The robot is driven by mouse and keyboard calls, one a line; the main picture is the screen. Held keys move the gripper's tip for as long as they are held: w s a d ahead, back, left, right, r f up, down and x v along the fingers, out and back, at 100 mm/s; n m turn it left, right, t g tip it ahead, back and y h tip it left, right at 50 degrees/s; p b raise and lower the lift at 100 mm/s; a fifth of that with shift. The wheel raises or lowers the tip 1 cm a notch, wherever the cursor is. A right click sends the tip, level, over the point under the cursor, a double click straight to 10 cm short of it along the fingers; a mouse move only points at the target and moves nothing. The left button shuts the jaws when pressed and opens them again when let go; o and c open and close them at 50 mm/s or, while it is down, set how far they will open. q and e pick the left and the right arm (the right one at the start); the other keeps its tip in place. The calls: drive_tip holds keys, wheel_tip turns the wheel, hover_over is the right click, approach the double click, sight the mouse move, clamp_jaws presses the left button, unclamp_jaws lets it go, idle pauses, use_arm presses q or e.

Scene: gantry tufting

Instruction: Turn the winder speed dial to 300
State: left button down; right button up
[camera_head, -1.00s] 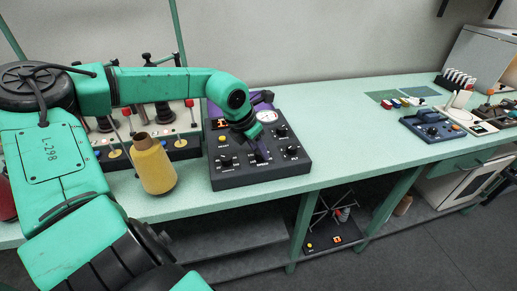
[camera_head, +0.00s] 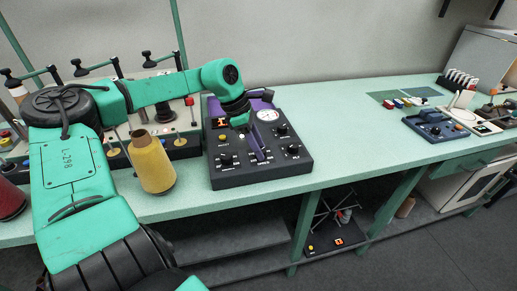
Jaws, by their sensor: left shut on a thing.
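The dark control box (camera_head: 205,178) stands on the green bench and carries several black dials, a round white gauge (camera_head: 267,115), a small lit orange display (camera_head: 221,123) and a yellow button (camera_head: 224,137). My left gripper (camera_head: 259,153) points down at the box's front middle and is shut on the dial there, which its purple fingers mostly hide. Other dials show at the front left (camera_head: 227,159), right (camera_head: 293,149) and upper right (camera_head: 282,130). The labels and the dial's setting are too small to read. My right gripper is out of view.
A yellow thread cone (camera_head: 153,164) stands just left of the box. Behind it is a rack with rods and guides (camera_head: 185,143). A blue device (camera_head: 435,127) sits far right. The bench (camera_head: 350,128) between is mostly clear. A lit unit (camera_head: 338,240) stands below.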

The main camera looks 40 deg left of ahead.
use_arm(q)
drive_tip(key=shift+m, duration=0.4)
drive_tip(key=shift+c, duration=2.3)
unclamp_jaws()
drive_tip(key=shift+r, duration=0.1)
drive_tip(key=v, duration=1.4)
drive_tip(key=shift+w+a+r+b, duration=0.15)
drive_tip(key=shift+a+r+b, duration=0.05)
drive_tip(key=shift+b, duration=0.15)
